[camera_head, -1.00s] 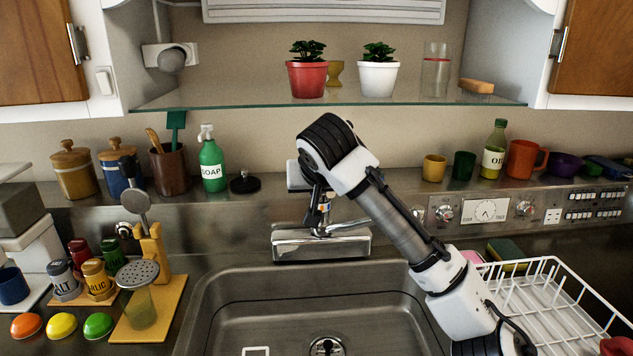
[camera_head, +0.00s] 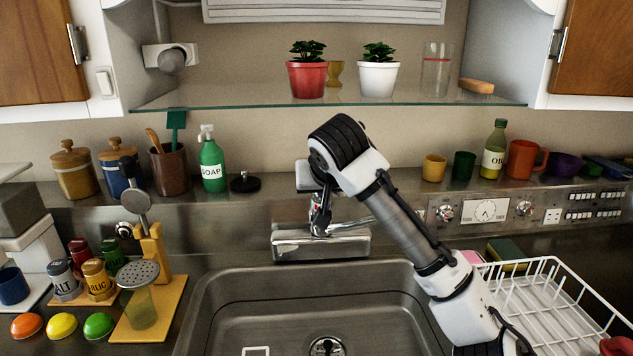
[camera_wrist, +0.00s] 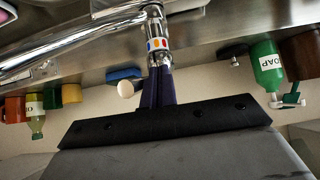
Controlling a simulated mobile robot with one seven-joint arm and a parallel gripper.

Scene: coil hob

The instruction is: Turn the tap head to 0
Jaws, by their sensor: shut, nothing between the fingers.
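The chrome tap (camera_head: 320,243) stands on the ledge behind the sink, its spout (camera_head: 352,226) running to the right. In the wrist view the tap head (camera_wrist: 157,40) is a short chrome cylinder with red, yellow and blue marks, beside the long spout (camera_wrist: 75,42). My gripper (camera_head: 320,222) points down at the tap head, and my arm hides much of it in the head view. The fingers (camera_wrist: 160,72) are shut with nothing between them. Their tips are at the tap head's edge; I cannot tell if they touch. A white round knob (camera_wrist: 125,88) shows beside them.
A soap bottle (camera_head: 212,162) and a black-knobbed lid (camera_head: 245,183) stand left of the tap. A glass shelf (camera_head: 330,100) with potted plants is above. A white dish rack (camera_head: 545,295) stands right.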

